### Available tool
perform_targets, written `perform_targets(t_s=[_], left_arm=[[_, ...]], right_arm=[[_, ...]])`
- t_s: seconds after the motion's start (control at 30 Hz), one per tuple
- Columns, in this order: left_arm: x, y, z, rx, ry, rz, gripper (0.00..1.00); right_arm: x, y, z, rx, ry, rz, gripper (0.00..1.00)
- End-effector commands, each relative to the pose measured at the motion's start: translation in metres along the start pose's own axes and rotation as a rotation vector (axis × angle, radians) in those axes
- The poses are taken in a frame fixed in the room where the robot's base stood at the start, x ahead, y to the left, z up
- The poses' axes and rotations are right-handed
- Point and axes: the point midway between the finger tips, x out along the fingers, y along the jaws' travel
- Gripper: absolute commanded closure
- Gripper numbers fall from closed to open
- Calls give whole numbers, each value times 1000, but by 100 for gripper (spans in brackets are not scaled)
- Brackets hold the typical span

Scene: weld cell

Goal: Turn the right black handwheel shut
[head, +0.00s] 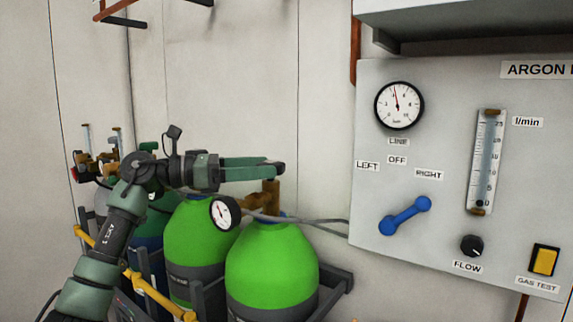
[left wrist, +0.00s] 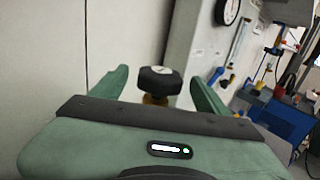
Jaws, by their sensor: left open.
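The right green cylinder (head: 272,265) stands in the rack with a brass valve (head: 270,195) on top. My left gripper (head: 278,169) is level at the top of this valve, its fingers pointing right. The black handwheel (left wrist: 160,80) shows in the left wrist view above its brass stem (left wrist: 154,100). It sits between the two open fingers, with a visible gap on both sides. My right gripper is in neither view.
Another green cylinder (head: 193,240) stands to the left, with a pressure gauge (head: 224,213) between the two. A grey hose (head: 325,221) runs right to the argon panel (head: 450,150), which carries a blue lever (head: 405,216). A yellow bar (head: 140,282) crosses the rack's front.

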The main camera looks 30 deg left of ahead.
Motion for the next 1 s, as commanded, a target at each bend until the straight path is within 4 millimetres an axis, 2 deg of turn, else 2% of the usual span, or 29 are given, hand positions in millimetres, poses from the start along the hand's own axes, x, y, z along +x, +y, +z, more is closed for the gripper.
perform_targets(t_s=[0.1, 0.3, 0.43, 0.67, 0.7, 0.9, 0.93, 1.0], left_arm=[[22, -1, 3, -2, -2, -4, 25], [48, -1, 2, -3, -1, -3, 25], [55, 0, 1, -3, 0, -2, 25], [56, 0, 0, -3, 1, -1, 25], [56, 0, 0, -3, 1, -1, 27], [56, 0, 0, -3, 0, -1, 83], [56, 0, 0, -3, 0, -1, 87], [56, 0, 0, -3, 1, -4, 87]], right_arm=[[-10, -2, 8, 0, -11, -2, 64], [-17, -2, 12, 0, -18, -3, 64], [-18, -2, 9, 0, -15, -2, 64], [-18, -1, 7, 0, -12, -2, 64], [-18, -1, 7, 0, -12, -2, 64], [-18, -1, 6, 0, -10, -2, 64], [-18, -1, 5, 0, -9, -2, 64], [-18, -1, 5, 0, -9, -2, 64]])
